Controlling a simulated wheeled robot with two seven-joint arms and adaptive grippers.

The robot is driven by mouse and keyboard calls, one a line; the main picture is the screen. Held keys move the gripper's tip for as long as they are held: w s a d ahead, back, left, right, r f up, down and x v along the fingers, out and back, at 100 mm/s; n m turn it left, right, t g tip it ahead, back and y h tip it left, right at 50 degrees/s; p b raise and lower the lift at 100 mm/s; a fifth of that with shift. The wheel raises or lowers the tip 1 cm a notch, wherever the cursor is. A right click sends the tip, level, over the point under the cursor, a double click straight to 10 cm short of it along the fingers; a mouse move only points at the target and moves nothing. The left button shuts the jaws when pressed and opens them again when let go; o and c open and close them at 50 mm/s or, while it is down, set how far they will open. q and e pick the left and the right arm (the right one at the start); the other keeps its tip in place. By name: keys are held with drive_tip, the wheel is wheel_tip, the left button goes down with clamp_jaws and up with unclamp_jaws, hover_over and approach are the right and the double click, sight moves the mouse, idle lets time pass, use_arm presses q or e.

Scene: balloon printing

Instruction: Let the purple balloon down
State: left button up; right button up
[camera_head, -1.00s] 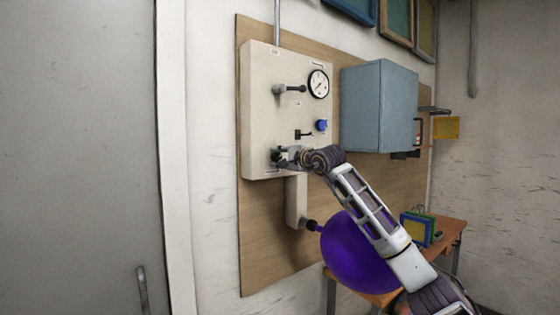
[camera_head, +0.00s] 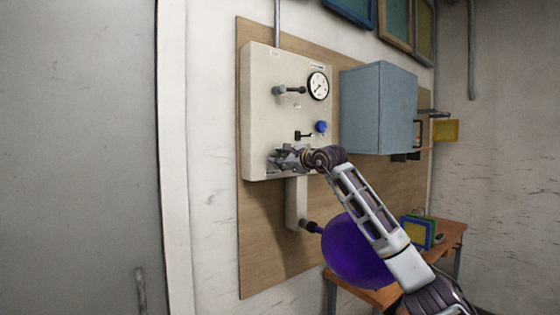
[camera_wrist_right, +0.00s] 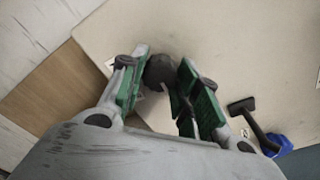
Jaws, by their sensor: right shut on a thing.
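The purple balloon (camera_head: 352,252) hangs on a dark nozzle (camera_head: 311,227) below the cream panel (camera_head: 262,110). It looks inflated, and my right arm covers part of its right side. My right gripper (camera_head: 279,160) is at the panel's lower left, shut on a dark valve handle. In the right wrist view my green-padded fingers (camera_wrist_right: 167,88) stand either side of the dark handle (camera_wrist_right: 160,70), whose lower part they hide. My left gripper is not in view.
The panel also carries a gauge (camera_head: 318,86), an upper lever (camera_head: 289,90), a small black lever (camera_head: 304,135) and a blue knob (camera_head: 321,127). A blue-grey cabinet (camera_head: 375,110) juts out to the right. An orange table (camera_head: 448,238) with frames stands below.

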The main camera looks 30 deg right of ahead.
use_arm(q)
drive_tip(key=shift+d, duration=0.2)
use_arm(e)
drive_tip(key=shift+f, duration=0.15)
drive_tip(key=o, duration=1.1)
drive_tip(key=shift+d, duration=0.1)
drive_tip(key=shift+c, duration=0.2)
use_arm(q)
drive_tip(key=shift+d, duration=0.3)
use_arm(e)
drive_tip(key=s, duration=1.2)
drive_tip(key=shift+d+r, duration=0.4)
